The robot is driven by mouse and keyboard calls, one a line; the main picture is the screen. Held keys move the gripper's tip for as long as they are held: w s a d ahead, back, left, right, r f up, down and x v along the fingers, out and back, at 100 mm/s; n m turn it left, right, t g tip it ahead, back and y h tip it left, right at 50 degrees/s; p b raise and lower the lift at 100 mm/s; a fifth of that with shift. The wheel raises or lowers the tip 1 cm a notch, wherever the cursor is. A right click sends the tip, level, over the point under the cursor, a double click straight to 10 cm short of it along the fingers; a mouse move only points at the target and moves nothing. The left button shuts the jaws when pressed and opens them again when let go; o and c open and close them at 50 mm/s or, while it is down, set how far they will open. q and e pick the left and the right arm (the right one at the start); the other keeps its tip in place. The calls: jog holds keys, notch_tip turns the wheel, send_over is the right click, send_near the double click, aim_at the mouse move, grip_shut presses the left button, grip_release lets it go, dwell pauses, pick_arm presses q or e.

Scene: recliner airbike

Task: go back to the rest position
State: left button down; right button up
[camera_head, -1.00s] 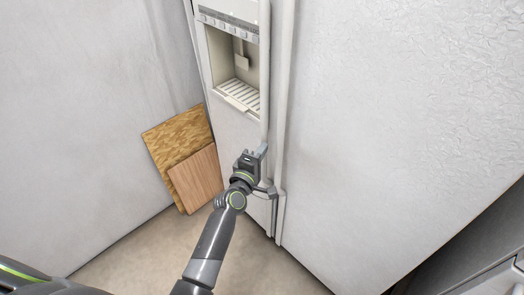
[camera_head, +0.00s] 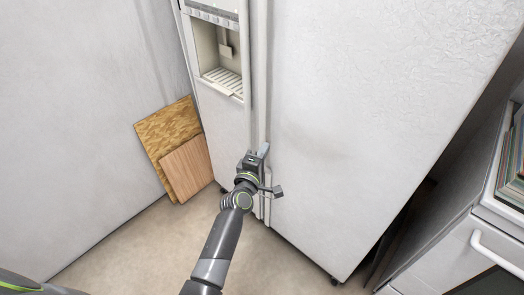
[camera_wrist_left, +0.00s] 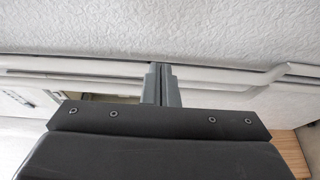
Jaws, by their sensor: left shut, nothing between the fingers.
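My left gripper (camera_head: 264,150) is in front of the white fridge (camera_head: 345,120), near the lower ends of its long door handles (camera_head: 260,70). In the left wrist view its two fingers (camera_wrist_left: 161,84) are together, with nothing between them. The handles run crosswise behind the fingertips there; I cannot tell whether they touch. My left arm reaches in from the bottom of the head view. My right gripper is not in view.
A water dispenser recess (camera_head: 220,60) is in the left fridge door. Two wooden boards (camera_head: 175,150) lean on the wall at left. A white stove (camera_head: 465,255) stands at right. The floor (camera_head: 130,245) at lower left is clear.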

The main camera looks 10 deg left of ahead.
pick_arm(q)
jog(key=s+a+f+m+g+y, duration=0.1)
jog(key=s+a+f+m+g, duration=0.2)
jog(key=s+f, duration=0.5)
jog(key=s+a+f+m+g, duration=0.25)
jog(key=s+f, duration=0.25)
jog(key=f, duration=0.8)
jog(key=s+a+f+m+g+y, duration=0.1)
jog(key=s+a+f+m+g, duration=0.2)
jog(key=s+f, duration=0.5)
jog(key=s+a+f+m+g, duration=0.2)
jog(key=s+f, duration=0.3)
jog(key=s, duration=0.6)
jog(key=s+a+f+m+g+y+p, duration=0.1)
jog(key=s+a+f+m+g, duration=0.1)
jog(key=s+f, duration=0.4)
jog(key=s+a+f+m+g, duration=0.3)
jog(key=s+a+f+g, duration=0.1)
jog(key=s, duration=1.3)
jog(key=shift+a+f+y, duration=0.4)
jog(key=shift+a+f, duration=0.3)
jog(key=shift+a, duration=0.25)
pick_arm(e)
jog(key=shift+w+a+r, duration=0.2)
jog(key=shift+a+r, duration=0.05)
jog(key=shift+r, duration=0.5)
pick_arm(q)
jog(key=shift+s, duration=0.1)
